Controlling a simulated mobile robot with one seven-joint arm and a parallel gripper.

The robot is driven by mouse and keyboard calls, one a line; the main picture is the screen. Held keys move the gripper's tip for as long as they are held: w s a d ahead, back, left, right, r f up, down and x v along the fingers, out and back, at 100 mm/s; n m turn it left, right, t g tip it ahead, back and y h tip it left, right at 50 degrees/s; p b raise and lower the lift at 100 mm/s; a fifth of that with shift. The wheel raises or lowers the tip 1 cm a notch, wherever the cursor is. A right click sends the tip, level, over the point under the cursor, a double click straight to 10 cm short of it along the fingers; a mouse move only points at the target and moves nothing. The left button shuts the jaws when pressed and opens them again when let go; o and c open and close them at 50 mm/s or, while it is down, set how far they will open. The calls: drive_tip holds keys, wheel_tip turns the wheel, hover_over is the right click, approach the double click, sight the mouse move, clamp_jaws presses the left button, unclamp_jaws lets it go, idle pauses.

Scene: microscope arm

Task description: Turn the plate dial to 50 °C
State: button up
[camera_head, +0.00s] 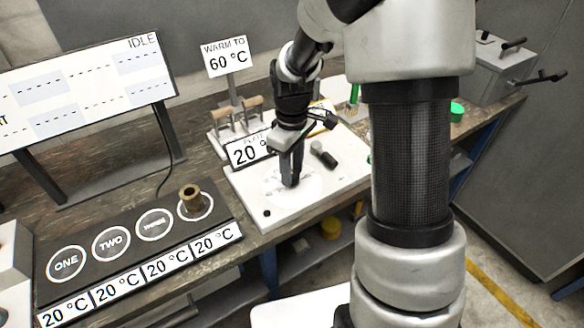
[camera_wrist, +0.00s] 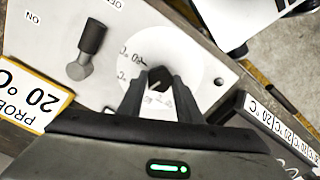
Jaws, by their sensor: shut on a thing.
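The dial is a small black knob (camera_wrist: 158,76) on a round white scale (camera_wrist: 185,60) in the wrist view. Printed temperature marks around it are upside down and partly covered by the fingers. My gripper (camera_wrist: 157,84) has one finger on each side of the knob and is shut on it. In the head view my gripper (camera_head: 290,184) points down at the white plate unit (camera_head: 245,190) and hides the knob. A display (camera_head: 246,151) on the unit shows 20, partly behind the arm. I cannot read where the knob points.
A black lever switch (camera_head: 323,155) with ON and OFF labels lies close to the dial. A sign (camera_head: 226,56) reads WARM TO 60 °C. A black board (camera_head: 130,245) at left has several circles, a brass cylinder (camera_head: 190,198) and 20 °C displays. A screen (camera_head: 80,85) reads IDLE.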

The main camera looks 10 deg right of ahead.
drive_tip(key=n+p, duration=0.2)
drive_tip(key=n, duration=0.4)
drive_tip(key=shift+r, duration=0.2)
drive_tip(key=n+p, duration=0.2)
drive_tip(key=n, duration=0.1)
drive_tip(key=shift+n, duration=0.4)
drive_tip(key=shift+f+n+p, duration=0.1)
drive_tip(key=shift+n+p, duration=0.8)
drive_tip(key=shift+n, duration=0.5)
drive_tip(key=o, duration=1)
drive_tip(key=shift+o, duration=0.2)
wheel_tip(320, 180, up, 17)
drive_tip(key=p, duration=0.1)
